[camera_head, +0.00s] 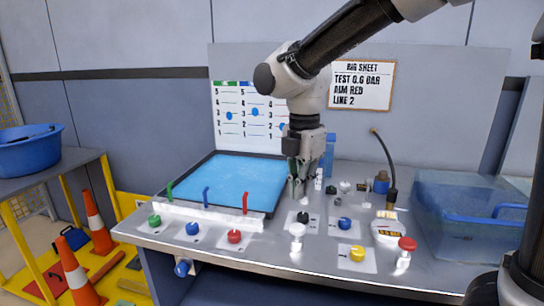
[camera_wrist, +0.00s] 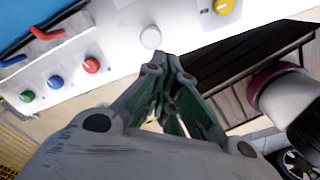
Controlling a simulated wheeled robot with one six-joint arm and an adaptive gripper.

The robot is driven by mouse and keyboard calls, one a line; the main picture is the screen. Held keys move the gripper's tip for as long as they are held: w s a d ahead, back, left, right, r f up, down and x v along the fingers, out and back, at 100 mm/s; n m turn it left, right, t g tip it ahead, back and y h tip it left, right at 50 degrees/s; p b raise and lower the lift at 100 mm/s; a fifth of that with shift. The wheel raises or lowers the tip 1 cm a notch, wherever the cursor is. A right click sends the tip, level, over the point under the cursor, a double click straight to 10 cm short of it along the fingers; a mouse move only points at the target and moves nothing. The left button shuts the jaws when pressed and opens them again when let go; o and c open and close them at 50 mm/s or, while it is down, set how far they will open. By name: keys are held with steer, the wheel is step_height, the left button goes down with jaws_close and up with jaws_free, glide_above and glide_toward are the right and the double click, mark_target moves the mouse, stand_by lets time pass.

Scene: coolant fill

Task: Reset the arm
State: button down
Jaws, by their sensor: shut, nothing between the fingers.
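My gripper (camera_head: 299,190) hangs from my arm over the middle of the grey bench, pointing down. In the wrist view its green-grey fingers (camera_wrist: 162,66) meet at the tips with nothing between them. A white knob (camera_wrist: 150,38) shows just beyond the fingertips in that view. Whether the fingers touch anything on the bench cannot be told. In the head view, green (camera_head: 155,220), blue (camera_head: 192,228) and red (camera_head: 234,236) knobs sit in a row left of my gripper. A yellow knob (camera_head: 357,253) sits to its right.
A blue-filled tray (camera_head: 262,157) lies at the bench's back left. A translucent blue bin (camera_head: 470,232) stands at the right. A gauge (camera_head: 388,231), a red-topped fitting (camera_head: 406,244) and a black hose (camera_head: 385,150) are nearby. A sign (camera_head: 362,85) hangs behind. Cones (camera_head: 97,222) stand left.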

steer(key=s+d+r+m+t, duration=0.1)
steer(key=s+d+m, duration=0.3)
steer(key=d+m, duration=0.4)
steer(key=s+d+r+m+t, duration=0.1)
steer(key=s+d+m+t, duration=0.1)
steer(key=s+d+m, duration=0.3)
steer(key=s+d+r+m+t, duration=0.1)
steer(key=s+d+m, duration=0.4)
steer(key=d+m, duration=0.7)
steer(key=d+r, duration=0.1)
steer(key=d, duration=0.2)
steer(key=shift+s+t, duration=0.15)
steer(key=shift+t, duration=0.15)
steer(key=shift+d, duration=0.1)
